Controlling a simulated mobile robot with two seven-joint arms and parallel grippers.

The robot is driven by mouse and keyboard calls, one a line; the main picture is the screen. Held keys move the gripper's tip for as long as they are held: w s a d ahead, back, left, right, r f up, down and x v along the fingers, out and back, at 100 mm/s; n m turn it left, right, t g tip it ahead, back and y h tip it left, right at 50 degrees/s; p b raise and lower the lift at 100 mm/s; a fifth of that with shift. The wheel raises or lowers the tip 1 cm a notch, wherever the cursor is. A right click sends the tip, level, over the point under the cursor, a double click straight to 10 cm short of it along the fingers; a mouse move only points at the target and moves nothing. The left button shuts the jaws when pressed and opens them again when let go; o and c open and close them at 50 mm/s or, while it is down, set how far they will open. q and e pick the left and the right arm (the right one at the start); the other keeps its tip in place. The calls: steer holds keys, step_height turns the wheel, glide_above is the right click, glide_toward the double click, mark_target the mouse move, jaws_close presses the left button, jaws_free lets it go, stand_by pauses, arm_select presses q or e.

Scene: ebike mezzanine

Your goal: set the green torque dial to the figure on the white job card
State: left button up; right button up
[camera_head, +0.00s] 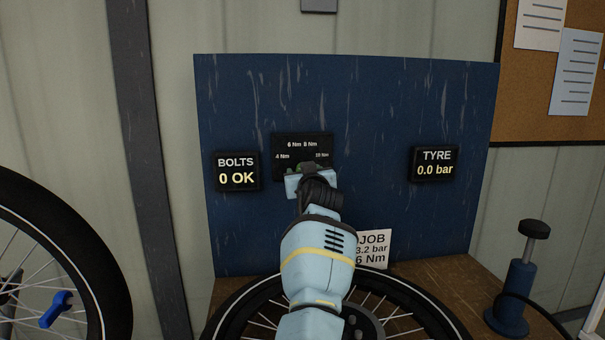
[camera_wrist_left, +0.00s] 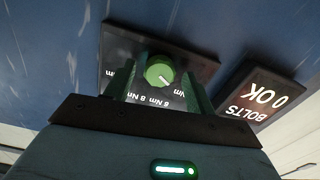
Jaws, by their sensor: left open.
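The green torque dial (camera_wrist_left: 159,71) sits on a dark panel (camera_head: 302,144) marked 4, 6, 8 and 10 Nm. In the left wrist view, which is upside down, its white pointer slants down-right, roughly toward the partly hidden label beside the 6 Nm one; the exact setting is unclear. My left gripper (camera_head: 309,172) is open, its dark green fingers (camera_wrist_left: 165,80) on either side of the dial. I cannot tell whether they touch it. In the head view the gripper hides most of the dial. The white job card (camera_head: 377,247) reads 3.2 bar and 6 Nm, partly behind my arm.
On the blue board (camera_head: 370,110), a BOLTS display (camera_head: 237,172) reads 0 OK and a TYRE display (camera_head: 435,164) reads 0.0 bar. A wheel (camera_head: 425,307) lies below my arm. A blue pump (camera_head: 513,290) stands right on the wooden bench (camera_head: 455,275).

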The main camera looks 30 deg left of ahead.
arm_select(q)
steer(key=shift+c, duration=0.2)
steer(key=c, duration=0.9)
steer(key=shift+c, duration=0.2)
arm_select(e)
steer(key=shift+s+f, duration=0.1)
steer(key=shift+s, duration=0.1)
arm_select(q)
steer(key=shift+m, duration=0.3)
steer(key=m+p, duration=0.2)
steer(key=m, duration=0.5)
steer(key=shift+r, duration=0.1)
arm_select(e)
steer(key=w+r, duration=0.2)
steer(key=r, duration=0.1)
steer(key=shift+w+d+t, duration=0.1)
steer(key=shift+d+t, duration=0.05)
steer(key=shift+t, duration=0.15)
